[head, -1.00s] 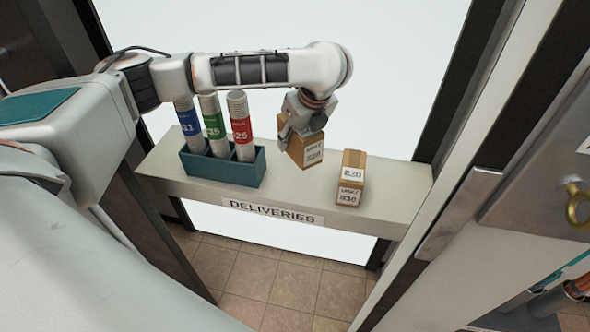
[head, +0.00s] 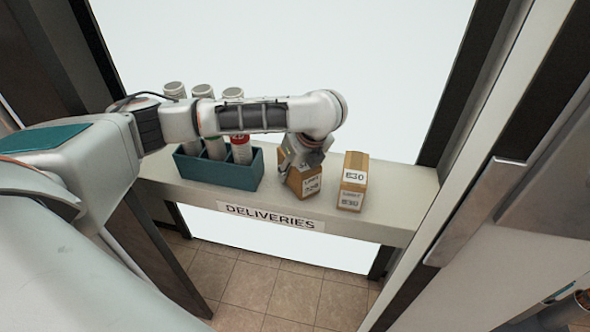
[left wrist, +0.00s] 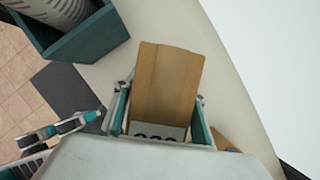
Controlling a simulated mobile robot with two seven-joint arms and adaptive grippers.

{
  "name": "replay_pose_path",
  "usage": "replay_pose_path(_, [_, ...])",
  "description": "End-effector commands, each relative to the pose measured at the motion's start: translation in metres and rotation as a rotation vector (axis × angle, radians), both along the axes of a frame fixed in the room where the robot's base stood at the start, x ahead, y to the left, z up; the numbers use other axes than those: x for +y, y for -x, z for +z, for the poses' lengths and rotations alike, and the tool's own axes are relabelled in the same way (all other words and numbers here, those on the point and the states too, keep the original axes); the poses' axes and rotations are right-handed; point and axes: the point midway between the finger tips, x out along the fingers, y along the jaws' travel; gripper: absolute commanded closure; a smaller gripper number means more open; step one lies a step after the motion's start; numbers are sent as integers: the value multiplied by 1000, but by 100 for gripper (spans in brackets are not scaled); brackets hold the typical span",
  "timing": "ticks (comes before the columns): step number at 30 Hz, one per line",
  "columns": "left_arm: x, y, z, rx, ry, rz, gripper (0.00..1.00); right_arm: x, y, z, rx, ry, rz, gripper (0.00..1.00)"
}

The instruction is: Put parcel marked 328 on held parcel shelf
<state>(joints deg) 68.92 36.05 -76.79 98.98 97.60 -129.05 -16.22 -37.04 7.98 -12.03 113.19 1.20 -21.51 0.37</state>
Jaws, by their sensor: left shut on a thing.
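A tan cardboard parcel (head: 305,184) with a white label is at the deliveries shelf (head: 400,190), right of the tube holder. In the head view its label is too small to read surely. My left gripper (head: 300,158) reaches down from above and is shut on this parcel. The left wrist view shows the parcel (left wrist: 167,80) between the two fingers, its label partly cut off by the gripper body. Whether its base touches the shelf I cannot tell. The held parcel shelf is not recognizable in view, and my right gripper is not in view.
A second parcel (head: 353,178), with a label like 630, stands close on the right. A teal holder (head: 225,172) with three tubes stands on the left. A door frame post (head: 470,150) rises at the shelf's right end.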

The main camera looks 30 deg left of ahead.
Motion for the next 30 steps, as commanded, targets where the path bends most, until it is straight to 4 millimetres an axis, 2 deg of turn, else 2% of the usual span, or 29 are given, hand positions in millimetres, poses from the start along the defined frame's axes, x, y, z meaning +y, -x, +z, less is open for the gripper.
replay_pose_path(5, [0, 0, 0, -2, 0, 0, 97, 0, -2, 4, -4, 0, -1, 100])
replay_pose_path(6, [0, 0, -1, 0, 0, 0, 54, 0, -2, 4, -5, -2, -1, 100])
replay_pose_path(8, [0, 0, -1, 0, 0, 0, 42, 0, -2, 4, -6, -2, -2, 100])
replay_pose_path(20, [0, 0, 1, -1, 0, 0, 42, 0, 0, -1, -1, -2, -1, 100])
replay_pose_path(30, [-20, 10, 62, -8, 0, -3, 42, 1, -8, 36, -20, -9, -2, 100])
